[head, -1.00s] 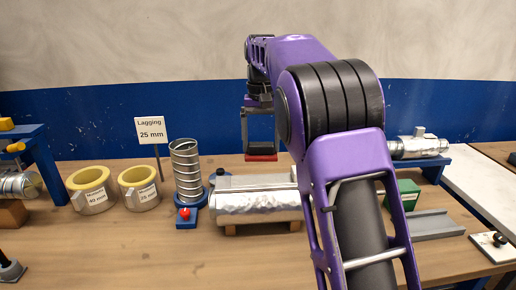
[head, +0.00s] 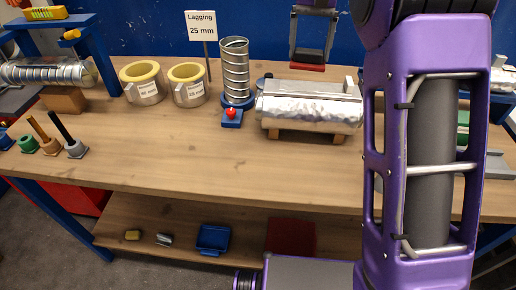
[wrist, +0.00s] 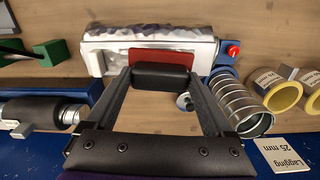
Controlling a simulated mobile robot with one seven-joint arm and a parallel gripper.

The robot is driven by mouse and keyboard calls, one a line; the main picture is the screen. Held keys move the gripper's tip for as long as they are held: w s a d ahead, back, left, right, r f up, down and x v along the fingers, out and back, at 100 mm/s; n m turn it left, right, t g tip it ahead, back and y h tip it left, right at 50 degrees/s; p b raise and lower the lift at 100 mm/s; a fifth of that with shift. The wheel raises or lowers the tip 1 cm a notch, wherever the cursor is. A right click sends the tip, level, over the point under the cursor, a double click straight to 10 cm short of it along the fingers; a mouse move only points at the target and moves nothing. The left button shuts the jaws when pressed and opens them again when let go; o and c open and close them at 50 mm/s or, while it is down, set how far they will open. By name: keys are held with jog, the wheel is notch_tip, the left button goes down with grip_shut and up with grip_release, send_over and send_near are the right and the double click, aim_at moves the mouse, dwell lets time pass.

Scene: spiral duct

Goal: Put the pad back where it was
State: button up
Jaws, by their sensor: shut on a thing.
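My gripper (head: 308,58) hangs behind the silver duct piece at the back of the bench. It is shut on a thin red pad (head: 308,67) that sticks out below the dark fingertips. In the wrist view my gripper (wrist: 163,76) has the red pad (wrist: 160,57) at its tips, in line with the foil-covered duct (wrist: 150,35). I cannot tell whether the pad touches anything. The foil-covered duct also shows in the head view (head: 310,108), lying on wooden supports.
The spiral duct (head: 235,70) stands upright on a blue base with a red knob (head: 231,112). Two yellow-lined rings (head: 142,82) and a "Lagging 25 mm" sign (head: 201,27) are left of it. The bench front (head: 180,150) is clear. A dark red flat item (head: 290,236) lies on the lower shelf.

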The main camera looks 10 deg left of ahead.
jog(key=s+a+f+b, duration=0.3)
jog(key=s+a+f, duration=0.3)
jog(key=s, duration=0.3)
jog(key=s+a+f+b, duration=0.2)
jog(key=s+a+f, duration=0.4)
jog(key=s+a, duration=0.15)
jog(key=shift+n, duration=0.4)
jog(key=shift+s+d+f+b, duration=0.15)
jog(key=shift+f+b, duration=0.2)
jog(key=shift+f, duration=1.4)
jog(key=shift+s+d+f+b, duration=0.15)
jog(key=shift+f+b, duration=0.2)
jog(key=shift+f, duration=1.4)
jog(key=shift+s+d+f+b, duration=0.15)
jog(key=shift+f+b, duration=0.2)
jog(key=shift+f, duration=1.4)
jog(key=shift+f, duration=0.1)
jog(key=o, duration=0.7)
jog(key=shift+f, duration=0.1)
jog(key=shift+o, duration=1.1)
